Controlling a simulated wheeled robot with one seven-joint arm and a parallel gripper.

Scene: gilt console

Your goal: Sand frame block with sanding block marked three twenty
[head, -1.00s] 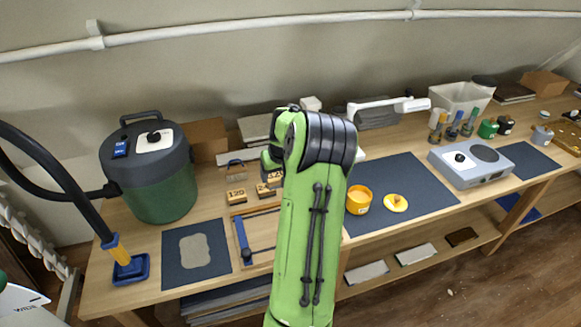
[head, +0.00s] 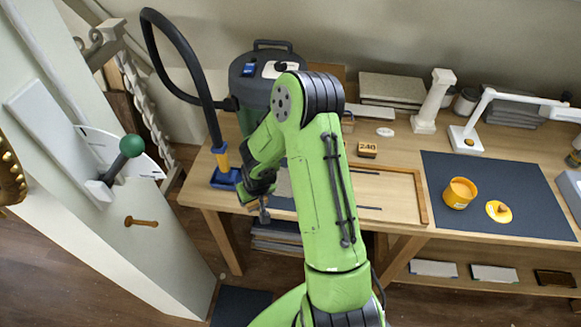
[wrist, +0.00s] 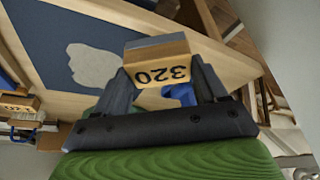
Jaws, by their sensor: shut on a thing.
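The sanding block marked 320 (wrist: 158,66), wooden with a grey top layer, is between my gripper's fingers in the wrist view. My gripper (head: 263,208) is shut on it, low in front of the bench's front edge in the head view. My arm and gripper hide most of the block there. I cannot tell which thing is the frame block. A wooden frame (head: 421,196) lies on the bench, partly behind my arm.
A dark green vacuum (head: 250,90) stands at the back, its blue nozzle (head: 226,178) beside my gripper. A block marked 240 (head: 367,150) lies behind the frame. A dark mat (head: 500,180) holds a yellow tub (head: 459,192). A pale panel with a green-knobbed lever (head: 131,146) stands left.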

